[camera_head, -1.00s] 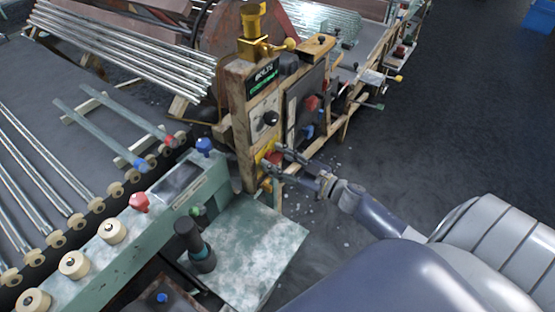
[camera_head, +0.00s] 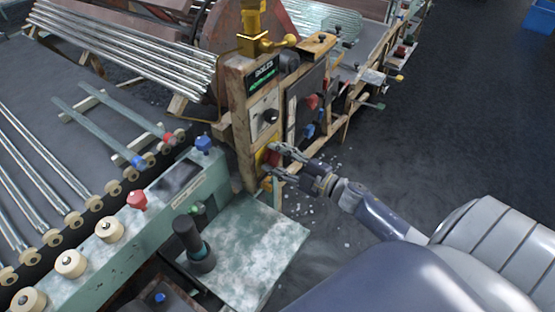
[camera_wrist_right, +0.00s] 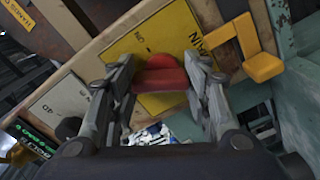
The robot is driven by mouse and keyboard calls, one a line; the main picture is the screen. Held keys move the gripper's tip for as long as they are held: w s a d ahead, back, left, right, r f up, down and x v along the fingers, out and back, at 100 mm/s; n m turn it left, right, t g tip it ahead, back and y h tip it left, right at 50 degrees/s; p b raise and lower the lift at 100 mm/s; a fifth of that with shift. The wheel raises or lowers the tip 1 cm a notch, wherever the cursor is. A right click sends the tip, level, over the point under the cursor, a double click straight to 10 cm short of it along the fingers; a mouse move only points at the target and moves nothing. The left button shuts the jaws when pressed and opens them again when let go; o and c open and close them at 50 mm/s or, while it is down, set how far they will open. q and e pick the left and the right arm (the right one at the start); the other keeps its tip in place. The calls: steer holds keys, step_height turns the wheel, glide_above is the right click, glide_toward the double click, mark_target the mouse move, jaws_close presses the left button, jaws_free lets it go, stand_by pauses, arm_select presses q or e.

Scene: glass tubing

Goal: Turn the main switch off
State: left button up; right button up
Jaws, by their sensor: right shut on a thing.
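The main switch is a red knob (camera_wrist_right: 160,75) on a yellow plate (camera_wrist_right: 172,48) in the right wrist view. The plate's readable letters include "MAIN" and "ON". In the head view the yellow plate (camera_head: 262,160) is low on a wooden post, and my gripper partly covers the knob. My right gripper (camera_head: 276,163) reaches it from the right. In the right wrist view its fingers (camera_wrist_right: 158,82) stand on both sides of the red knob, shut on it. My left gripper is not in view.
A wooden post (camera_head: 236,125) carries a black knob (camera_head: 270,116) and a green-lettered display (camera_head: 263,78) above the switch. A yellow bracket (camera_wrist_right: 252,50) sits close beside the plate. A green bench (camera_head: 250,245) with a dark cylinder lies left of my arm. Open floor lies right.

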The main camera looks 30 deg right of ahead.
steer(key=n+b, duration=0.1)
steer(key=n, duration=0.4)
steer(key=shift+a+n+b, duration=0.1)
steer(key=shift+n+b, duration=0.25)
steer(key=shift+n, duration=0.05)
stand_by(0.4)
steer(key=o, duration=1.1)
steer(key=shift+c, duration=0.2)
steer(key=v, duration=1.2)
